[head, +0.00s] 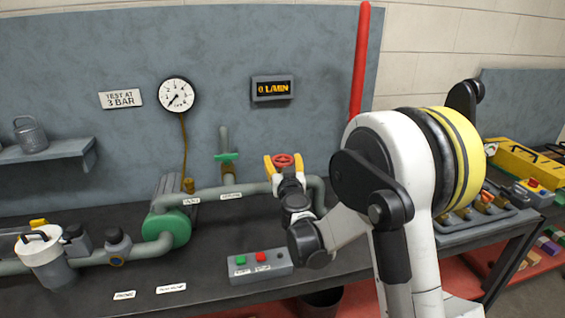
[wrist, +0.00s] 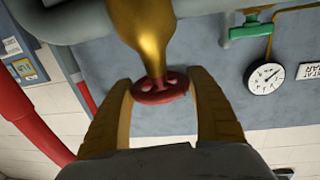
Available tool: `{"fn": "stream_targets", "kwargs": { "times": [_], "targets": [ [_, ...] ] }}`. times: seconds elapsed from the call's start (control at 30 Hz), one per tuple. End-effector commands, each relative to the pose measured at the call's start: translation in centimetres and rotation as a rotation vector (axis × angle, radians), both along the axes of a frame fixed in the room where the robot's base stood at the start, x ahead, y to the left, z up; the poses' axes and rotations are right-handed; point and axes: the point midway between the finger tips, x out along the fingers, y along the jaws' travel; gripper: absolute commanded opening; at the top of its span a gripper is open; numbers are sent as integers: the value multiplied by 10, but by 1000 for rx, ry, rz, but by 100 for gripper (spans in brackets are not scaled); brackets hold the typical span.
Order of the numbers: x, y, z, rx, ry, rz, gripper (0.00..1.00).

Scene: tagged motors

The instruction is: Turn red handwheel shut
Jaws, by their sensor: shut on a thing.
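The red handwheel (head: 284,160) sits on the pipework in the middle of the bench in the head view. In the wrist view the handwheel (wrist: 160,91) is at the end of a brass valve body (wrist: 151,30). My gripper (head: 284,166) has its yellow fingers on either side of the wheel's rim, shut on it. In the wrist view my gripper (wrist: 160,88) shows both fingers against the rim, with the wheel between the tips. The wheel's stem is hidden in the head view.
A green valve handle (head: 226,156) stands left of the wheel. The gauge (head: 175,95) and flow display (head: 272,88), seemingly reading 0 L/MIN, are on the panel. A button box (head: 260,265) stands in front. A red vertical pipe (head: 360,65) rises behind my arm.

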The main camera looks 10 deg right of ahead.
Motion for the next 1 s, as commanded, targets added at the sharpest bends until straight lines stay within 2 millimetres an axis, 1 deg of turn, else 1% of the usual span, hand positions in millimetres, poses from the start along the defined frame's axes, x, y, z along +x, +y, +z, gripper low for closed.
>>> {"fn": "stream_targets", "kwargs": {
  "times": [0.13, 0.4, 0.6, 0.8, 1.0],
  "targets": [
    [0, 3, -2, 0, 0, -108, 36],
    [1, 3, -2, 1, 1, -353, 36],
    [1, 2, -1, 2, 0, -506, 36],
    [0, 1, -1, 2, 1, -613, 36],
    [0, 1, -1, 3, 1, -671, 36]
  ]
}}
